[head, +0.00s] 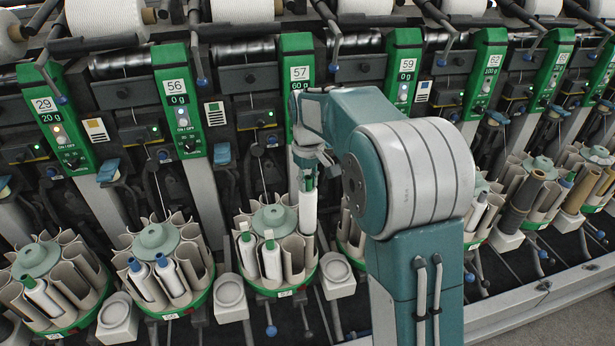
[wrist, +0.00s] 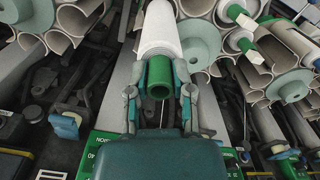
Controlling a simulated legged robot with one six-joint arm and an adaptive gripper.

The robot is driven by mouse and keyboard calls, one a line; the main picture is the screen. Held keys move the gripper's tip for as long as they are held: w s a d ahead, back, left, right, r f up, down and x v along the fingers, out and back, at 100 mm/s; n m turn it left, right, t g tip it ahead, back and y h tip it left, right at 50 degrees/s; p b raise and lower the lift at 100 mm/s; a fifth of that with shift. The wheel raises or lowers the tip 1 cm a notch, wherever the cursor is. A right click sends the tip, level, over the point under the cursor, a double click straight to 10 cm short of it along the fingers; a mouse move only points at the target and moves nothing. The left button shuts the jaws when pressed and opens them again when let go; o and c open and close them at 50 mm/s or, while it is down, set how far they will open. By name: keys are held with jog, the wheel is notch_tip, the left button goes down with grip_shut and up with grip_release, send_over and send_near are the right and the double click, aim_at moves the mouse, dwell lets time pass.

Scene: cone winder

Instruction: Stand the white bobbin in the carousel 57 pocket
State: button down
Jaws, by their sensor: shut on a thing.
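The white bobbin (head: 308,212), with a green tube end, hangs nearly upright below my gripper (head: 307,172). My gripper is shut on its green top; in the wrist view the fingers (wrist: 159,98) close on both sides of the green tube (wrist: 159,76), with the white yarn (wrist: 158,28) beyond. Carousel 57 (head: 285,293) is the ring of beige pockets with a pale green hub (head: 273,218). The bobbin's lower end overlaps the carousel's right rear pockets; I cannot tell whether it is inside one. Two white bobbins (head: 271,260) stand in front pockets.
Neighbouring carousels stand left (head: 160,238) and right (head: 480,185), some holding bobbins. The green panel 57 (head: 298,75) rises behind my gripper. White cups (head: 230,293) sit between carousels. My arm hides much of the right neighbour.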

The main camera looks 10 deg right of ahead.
aim_at(308, 219)
jog(key=shift+f, duration=1)
jog(key=shift+f, duration=2.2)
jog(key=shift+f, duration=3.2)
jog(key=shift+c, duration=2.1)
grip_release()
